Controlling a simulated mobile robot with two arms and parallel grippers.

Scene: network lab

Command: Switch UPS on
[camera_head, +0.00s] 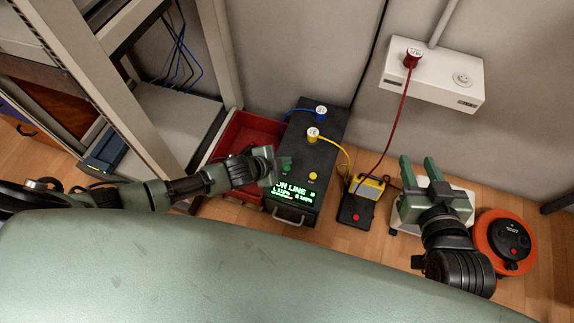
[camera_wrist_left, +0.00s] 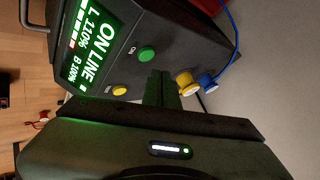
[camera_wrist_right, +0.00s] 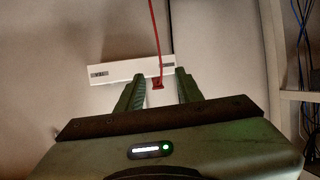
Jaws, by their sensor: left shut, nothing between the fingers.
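The UPS (camera_head: 330,130) is a dark box on the floor by the wall. Its lit green display (camera_head: 292,192) reads "ON LINE", and the display also shows in the left wrist view (camera_wrist_left: 92,38). A green button (camera_head: 287,171) marked ON in the left wrist view (camera_wrist_left: 147,54) and a yellow button (camera_head: 312,177) sit on its top. My left gripper (camera_head: 274,165) is shut and empty, with its tips close beside the green button; I cannot tell whether they touch the UPS. My right gripper (camera_head: 419,162) is open and empty, right of the UPS.
A blue plug (camera_head: 321,111) and a yellow plug (camera_head: 313,134) sit in the UPS. A red cable runs from the wall socket box (camera_head: 432,77) down beside a yellow-and-black device (camera_head: 357,205). A red bin (camera_head: 245,138), a rack (camera_head: 180,115) and an orange reel (camera_head: 493,235) stand around.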

